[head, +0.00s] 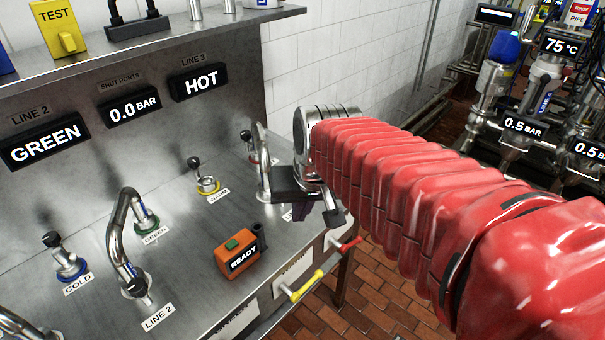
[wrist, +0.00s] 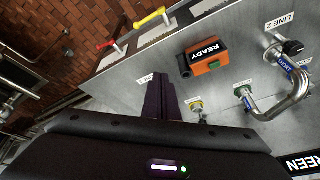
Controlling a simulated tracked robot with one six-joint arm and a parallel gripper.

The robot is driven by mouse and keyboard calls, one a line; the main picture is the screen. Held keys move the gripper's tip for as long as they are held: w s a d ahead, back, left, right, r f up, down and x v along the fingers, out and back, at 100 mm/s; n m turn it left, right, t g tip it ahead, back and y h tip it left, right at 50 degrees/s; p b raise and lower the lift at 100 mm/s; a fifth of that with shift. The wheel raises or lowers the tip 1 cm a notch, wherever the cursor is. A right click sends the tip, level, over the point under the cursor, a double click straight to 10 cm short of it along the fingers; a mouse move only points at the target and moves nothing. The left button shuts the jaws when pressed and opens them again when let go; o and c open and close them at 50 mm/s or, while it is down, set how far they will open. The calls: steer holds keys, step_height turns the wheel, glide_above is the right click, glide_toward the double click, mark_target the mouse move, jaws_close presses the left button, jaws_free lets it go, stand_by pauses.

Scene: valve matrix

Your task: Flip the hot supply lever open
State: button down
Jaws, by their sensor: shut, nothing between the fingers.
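A lever with a red handle (head: 350,243) sticks out from the front face of the steel bench at its right end. No readable text marks it as hot supply; it also shows in the wrist view (wrist: 105,44), top left. A HOT display (head: 199,82) is on the back panel under LINE 3. My gripper (head: 302,214) is over the bench's right end, left of and above the red handle, apart from it. Its dark fingers (wrist: 160,97) are together and empty in the wrist view. My wrist hides part of the bench behind it.
A yellow-handled lever (head: 303,287) is on the same front face. An orange READY box (head: 237,255) stands on the bench. Curved steel pipes (head: 122,235) and small black-knobbed valves (head: 70,262) rise from the top. Brick floor (head: 385,295) lies clear right of the bench.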

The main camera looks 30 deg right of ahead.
steer(key=s+a+n+t, duration=0.1)
steer(key=s+a+n, duration=0.2)
steer(key=s+a, duration=0.3)
steer(key=shift+s+a+n, duration=0.15)
steer(key=shift+s+n, duration=0.15)
steer(key=shift+s, duration=0.7)
steer(key=shift+s, duration=0.15)
